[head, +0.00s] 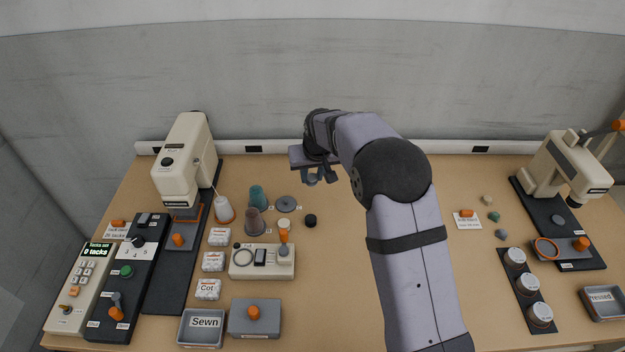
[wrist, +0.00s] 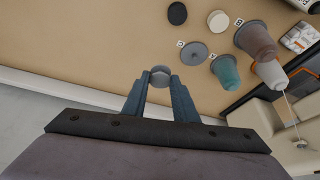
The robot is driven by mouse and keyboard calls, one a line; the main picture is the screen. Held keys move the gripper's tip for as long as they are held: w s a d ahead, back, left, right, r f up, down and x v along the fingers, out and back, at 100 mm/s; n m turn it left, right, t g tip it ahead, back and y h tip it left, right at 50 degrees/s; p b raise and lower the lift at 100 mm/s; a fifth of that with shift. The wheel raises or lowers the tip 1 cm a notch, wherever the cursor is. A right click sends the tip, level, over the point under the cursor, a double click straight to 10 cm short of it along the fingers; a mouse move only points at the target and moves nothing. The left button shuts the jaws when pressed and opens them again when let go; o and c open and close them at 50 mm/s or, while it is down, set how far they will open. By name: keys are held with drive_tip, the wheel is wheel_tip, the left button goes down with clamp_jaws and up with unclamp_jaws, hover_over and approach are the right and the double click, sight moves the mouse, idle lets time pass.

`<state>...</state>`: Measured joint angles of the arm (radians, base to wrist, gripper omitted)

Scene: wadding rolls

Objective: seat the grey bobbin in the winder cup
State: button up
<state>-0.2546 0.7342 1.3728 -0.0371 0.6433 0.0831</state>
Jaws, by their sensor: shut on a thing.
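My gripper (head: 319,179) is above the back of the table, left of centre. In the wrist view its two blue-grey fingers (wrist: 160,80) are shut on a small grey round piece (wrist: 160,72), which looks like the grey bobbin. The piece sits between the fingertips, and its underside is hidden. In the head view the fingers and arm make it hard to make out. A cream box (head: 262,261) with a grey ring (head: 243,258) on top, at left centre, may be the winder with its cup; I cannot tell for certain.
Near the gripper are a grey disc (head: 286,204), a black disc (head: 310,220), a teal cup (head: 258,193) and a brown cup (head: 255,222). A sewing machine (head: 185,165) stands left, a press (head: 565,170) right. The middle of the table is clear.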

drive_tip(key=shift+s+a, duration=0.1)
drive_tip(key=shift+a, duration=0.3)
drive_tip(key=s+a+r+n+y+b, duration=0.1)
drive_tip(key=s+a+r+n, duration=0.2)
drive_tip(key=a, duration=0.5)
drive_tip(key=s+a+r+n+b, duration=0.1)
drive_tip(key=s+a+r, duration=0.3)
drive_tip(key=a, duration=0.5)
drive_tip(key=s+a+f+n+g+y, duration=0.1)
drive_tip(key=s+a+f, duration=0.15)
drive_tip(key=s, duration=0.65)
drive_tip(key=s+d+f, duration=0.3)
drive_tip(key=s+f, duration=0.1)
drive_tip(key=shift+m, duration=0.4)
drive_tip(key=shift+f, duration=0.15)
drive_tip(key=shift+f+b, duration=2.05)
drive_tip(key=shift+f, duration=0.25)
